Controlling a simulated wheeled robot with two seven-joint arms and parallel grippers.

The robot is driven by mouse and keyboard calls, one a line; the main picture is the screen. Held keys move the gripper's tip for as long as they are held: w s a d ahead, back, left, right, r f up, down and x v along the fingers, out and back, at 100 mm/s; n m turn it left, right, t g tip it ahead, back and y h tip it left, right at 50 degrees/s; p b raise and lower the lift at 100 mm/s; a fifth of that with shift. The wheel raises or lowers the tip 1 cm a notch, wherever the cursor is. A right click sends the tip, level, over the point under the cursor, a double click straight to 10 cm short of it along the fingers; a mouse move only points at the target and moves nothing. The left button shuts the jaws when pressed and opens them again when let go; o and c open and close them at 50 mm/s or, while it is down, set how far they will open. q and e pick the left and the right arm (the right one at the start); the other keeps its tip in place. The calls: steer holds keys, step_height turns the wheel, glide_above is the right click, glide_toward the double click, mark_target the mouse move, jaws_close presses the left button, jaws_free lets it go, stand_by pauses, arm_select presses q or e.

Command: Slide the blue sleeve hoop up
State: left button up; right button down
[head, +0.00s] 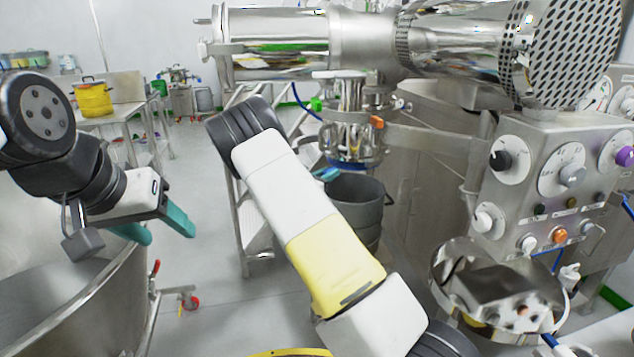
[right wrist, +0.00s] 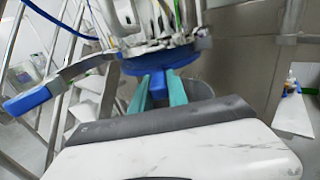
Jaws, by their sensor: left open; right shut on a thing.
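The blue sleeve hoop (head: 356,164) is a blue ring around the lower end of the steel outlet (head: 350,128), above a grey bin (head: 352,200). In the right wrist view the hoop (right wrist: 190,56) crosses below the shiny outlet. My right gripper (head: 325,174) is at the hoop's near left side, mostly hidden by my own arm. Its teal fingers (right wrist: 159,90) are shut on a blue tab of the hoop (right wrist: 159,82). My left gripper (head: 163,228) is open and empty at the left, by the rim of a large steel vessel (head: 75,305).
A control panel (head: 560,175) with dials and knobs stands at the right. A large horizontal steel drum (head: 455,45) spans above. Steel steps (head: 243,215) stand behind my right arm. In the right wrist view a blue-ended lever (right wrist: 28,103) sticks out left.

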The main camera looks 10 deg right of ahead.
steer(key=shift+w+r, duration=0.1)
steer(key=shift+r, duration=0.25)
steer(key=c, duration=1.3)
jaws_free()
steer(key=shift+r, duration=0.1)
steer(key=shift+f, duration=0.2)
steer(key=v, duration=0.8)
